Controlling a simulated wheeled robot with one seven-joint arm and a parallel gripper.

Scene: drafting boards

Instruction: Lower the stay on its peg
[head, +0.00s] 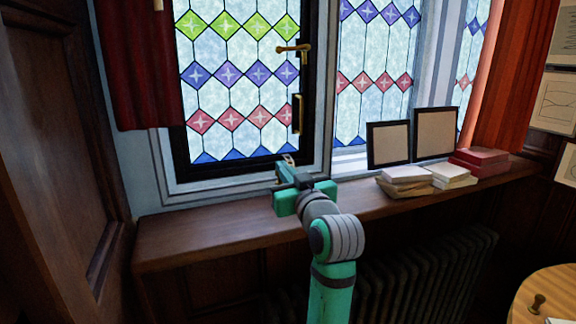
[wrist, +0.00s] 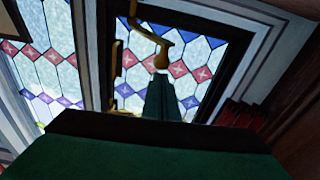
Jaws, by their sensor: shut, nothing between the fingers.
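The stay (wrist: 150,35) shows in the wrist view as a curved dark brass bar near the window's lower edge. Its bent end comes down just beyond my fingertips. In the head view only a small brass bit of the stay (head: 289,159) shows above my gripper (head: 286,170), low at the dark window frame. The gripper's green fingers (wrist: 160,76) are together and hold nothing. I cannot tell whether they touch the stay. The peg cannot be made out; my gripper may hide it. The leaded window (head: 232,72) stands behind in its black frame.
A brass handle (head: 293,48) and a vertical brass piece (head: 297,113) are on the window frame. The wooden sill (head: 190,232) is clear at left. Picture frames (head: 389,143) and stacked books (head: 405,175) stand right. A dark red curtain (head: 138,65) hangs left.

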